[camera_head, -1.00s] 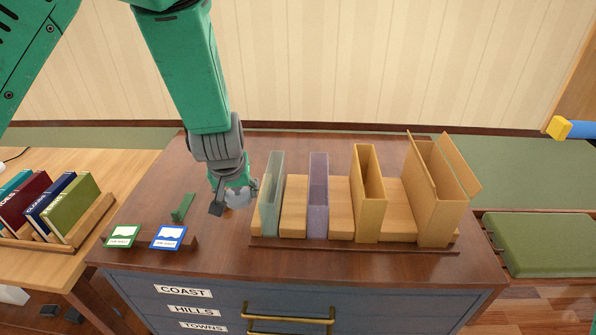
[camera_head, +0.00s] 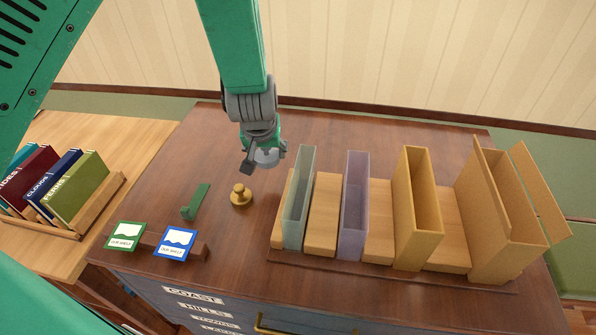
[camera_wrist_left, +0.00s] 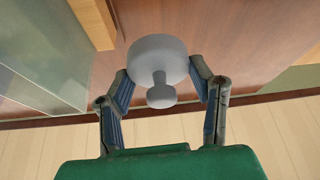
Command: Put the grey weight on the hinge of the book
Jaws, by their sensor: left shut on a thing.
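My left gripper (camera_head: 264,160) is above the dark wooden cabinet top, left of the row of upright boxes. It is shut on the grey weight (camera_head: 268,157). In the left wrist view the weight (camera_wrist_left: 158,58) is a pale grey disc with a small knob, between the two fingers (camera_wrist_left: 160,92). Several books (camera_head: 75,188) stand in a wooden holder on the side table at left. I cannot tell which book the task means, and no hinge shows clearly. My right gripper is not in view.
A brass weight (camera_head: 241,196) stands on the cabinet top (camera_head: 225,245), near a green bracket (camera_head: 195,202) and two picture cards (camera_head: 126,236) at the front left. Green, purple and tan boxes (camera_head: 418,210) stand in a wooden rack at right. The back strip of the top is clear.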

